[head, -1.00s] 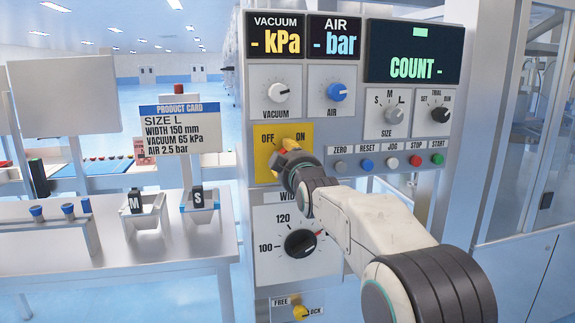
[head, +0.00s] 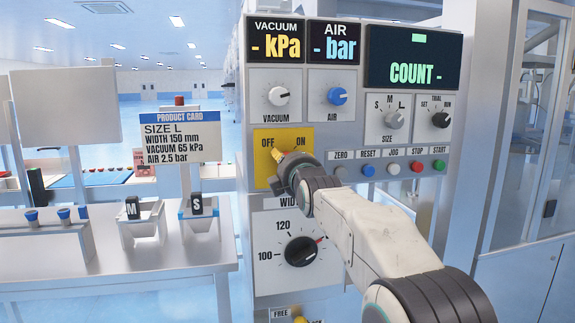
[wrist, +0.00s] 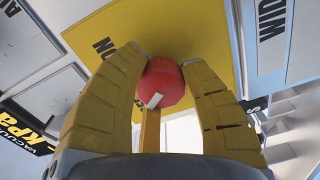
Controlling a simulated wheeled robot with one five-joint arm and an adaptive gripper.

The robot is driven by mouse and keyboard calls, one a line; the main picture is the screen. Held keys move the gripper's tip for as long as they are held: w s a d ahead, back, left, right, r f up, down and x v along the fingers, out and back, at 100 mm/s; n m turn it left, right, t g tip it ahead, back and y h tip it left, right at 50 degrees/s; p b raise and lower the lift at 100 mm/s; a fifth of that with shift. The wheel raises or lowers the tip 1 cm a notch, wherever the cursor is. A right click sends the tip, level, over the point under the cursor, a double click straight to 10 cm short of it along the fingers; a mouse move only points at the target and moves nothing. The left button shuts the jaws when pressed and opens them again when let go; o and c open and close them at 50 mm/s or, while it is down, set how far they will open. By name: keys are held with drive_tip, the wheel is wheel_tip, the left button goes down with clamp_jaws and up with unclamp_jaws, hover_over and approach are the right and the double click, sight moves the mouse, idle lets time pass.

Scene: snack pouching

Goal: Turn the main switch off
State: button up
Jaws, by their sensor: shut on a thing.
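The main switch is a yellow plate (head: 262,168) marked OFF at left and ON at right, with a red knob (wrist: 165,83) on it. In the wrist view the red knob sits between my two yellow fingers and shows a short white mark. My gripper (head: 277,155) is shut on the knob, and it also shows in the wrist view (wrist: 166,68). In the head view my fingers and wrist hide the knob, so I cannot read its pointing there.
The VACUUM knob (head: 278,96) and AIR knob (head: 337,96) are above the switch. Several push buttons (head: 393,170) lie to its right, and the width dial (head: 300,252) is below. The product card (head: 179,140) stands at left. The displays show dashes.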

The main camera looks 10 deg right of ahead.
drive_tip(key=shift+f+n, duration=0.15)
drive_tip(key=shift+n, duration=0.85)
drive_tip(key=o, duration=1)
drive_tip(key=shift+w+d, duration=0.15)
drive_tip(key=shift+c, duration=0.2)
drive_tip(key=shift+o, duration=1.2)
drive_tip(key=s, duration=1.2)
drive_tip(key=shift+s, duration=0.1)
